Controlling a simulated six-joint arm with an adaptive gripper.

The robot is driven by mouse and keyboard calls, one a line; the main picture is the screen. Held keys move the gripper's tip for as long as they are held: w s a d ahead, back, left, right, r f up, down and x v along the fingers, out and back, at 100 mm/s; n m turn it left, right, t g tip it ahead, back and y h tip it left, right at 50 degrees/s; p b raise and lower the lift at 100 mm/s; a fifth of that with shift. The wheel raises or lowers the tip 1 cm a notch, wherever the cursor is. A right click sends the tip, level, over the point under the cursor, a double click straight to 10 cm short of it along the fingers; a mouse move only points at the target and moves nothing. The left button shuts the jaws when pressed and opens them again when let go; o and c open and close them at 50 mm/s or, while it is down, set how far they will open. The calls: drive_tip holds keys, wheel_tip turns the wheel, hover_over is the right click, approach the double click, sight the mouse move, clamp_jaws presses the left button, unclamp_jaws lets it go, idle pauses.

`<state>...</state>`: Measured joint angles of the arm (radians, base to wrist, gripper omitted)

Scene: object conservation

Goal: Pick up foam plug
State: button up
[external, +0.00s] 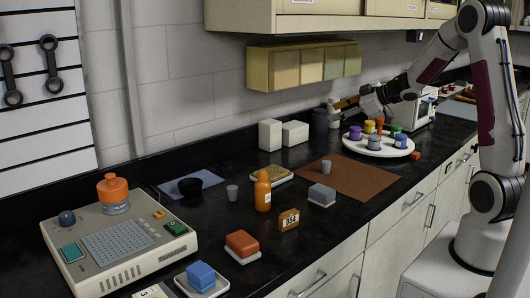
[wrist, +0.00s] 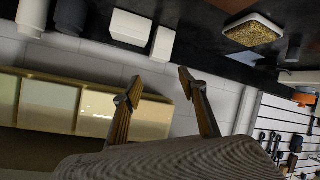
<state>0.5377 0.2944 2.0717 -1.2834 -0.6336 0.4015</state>
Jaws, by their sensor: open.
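I cannot tell for certain which thing is the foam plug. Two small grey plug-like cylinders show in the external view: one grey cylinder (external: 232,192) stands on the black counter left of the orange bottle, and another grey cylinder (external: 326,166) stands on the brown mat. My gripper (external: 343,104) is at the back of the counter near the wall, left of the round white tray. In the wrist view my gripper (wrist: 158,86) has its two fingers apart with nothing between them. It is well away from both cylinders.
The round white tray (external: 352,147) holds several coloured jars. An orange bottle (external: 263,190), white boxes (external: 270,135) and a bench instrument (external: 120,240) stand along the counter. A wall cabinet (external: 300,65) hangs above.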

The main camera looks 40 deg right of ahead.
wheel_tip(320, 180, down, 7)
drive_tip(key=s+n+g+y, duration=0.1)
drive_tip(key=n+y, duration=0.1)
drive_tip(key=y, duration=0.2)
drive_tip(key=g+y, duration=0.2)
drive_tip(key=y, duration=0.2)
approach(327, 162)
drive_tip(key=shift+w+a+r+n, duration=0.15)
drive_tip(key=shift+w+a, duration=0.2)
drive_tip(key=shift+w, duration=0.25)
drive_tip(key=shift+w+a+f+n, duration=0.15)
drive_tip(key=shift+w+a, duration=0.25)
drive_tip(key=shift+w, duration=0.25)
drive_tip(key=shift+s+a+f, duration=0.1)
drive_tip(key=shift+s+f, duration=0.1)
drive_tip(key=shift+s, duration=0.25)
drive_tip(key=shift+x, duration=1.35)
drive_tip(key=shift+f, duration=0.1)
drive_tip(key=shift+x, duration=2.55)
drive_tip(key=shift+f, duration=0.15)
